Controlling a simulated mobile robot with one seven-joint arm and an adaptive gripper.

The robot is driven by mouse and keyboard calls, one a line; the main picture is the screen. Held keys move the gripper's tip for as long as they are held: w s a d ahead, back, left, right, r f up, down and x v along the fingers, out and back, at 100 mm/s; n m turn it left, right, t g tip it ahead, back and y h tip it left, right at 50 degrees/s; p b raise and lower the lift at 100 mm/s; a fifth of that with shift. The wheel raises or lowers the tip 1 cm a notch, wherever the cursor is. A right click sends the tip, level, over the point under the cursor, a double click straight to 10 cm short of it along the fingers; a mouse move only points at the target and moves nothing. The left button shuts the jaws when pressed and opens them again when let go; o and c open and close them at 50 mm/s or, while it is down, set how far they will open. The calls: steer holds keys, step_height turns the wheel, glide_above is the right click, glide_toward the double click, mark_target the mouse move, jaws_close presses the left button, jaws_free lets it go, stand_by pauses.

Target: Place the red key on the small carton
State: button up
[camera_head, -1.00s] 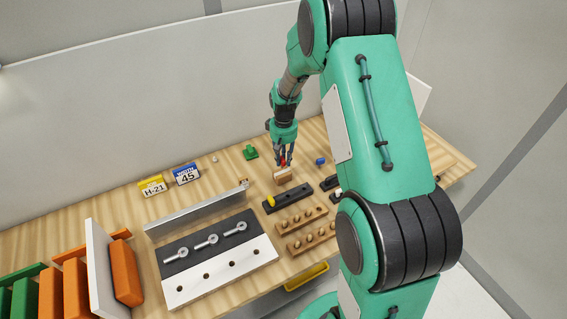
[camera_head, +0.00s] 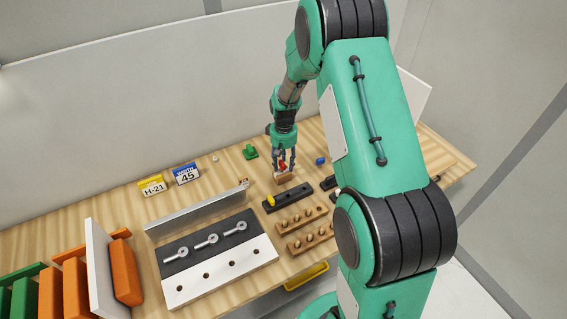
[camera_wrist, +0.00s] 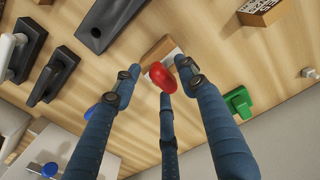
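The red key (camera_wrist: 161,77) is a small rounded red piece. In the wrist view it sits over the small carton (camera_wrist: 157,52), a tan box with a pale face, and hides part of it. In the head view the red key (camera_head: 283,167) shows at the top of the small carton (camera_head: 284,177), apparently resting there. My gripper (camera_wrist: 160,78) has its three blue fingers spread around the key, with visible gaps on both sides. It points down over the carton in the head view (camera_head: 284,165). Contact of the third finger with the key cannot be told.
A green piece (camera_head: 250,153) stands left of the carton and a blue piece (camera_head: 320,161) to its right. A black block with a yellow piece (camera_head: 287,197) and wooden peg racks (camera_head: 301,219) lie in front. Bare table lies to the carton's left.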

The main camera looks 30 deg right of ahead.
steer(key=shift+r, duration=0.1)
step_height(320, 180, up, 12)
stand_by(0.8)
steer(key=shift+r, duration=0.1)
stand_by(0.4)
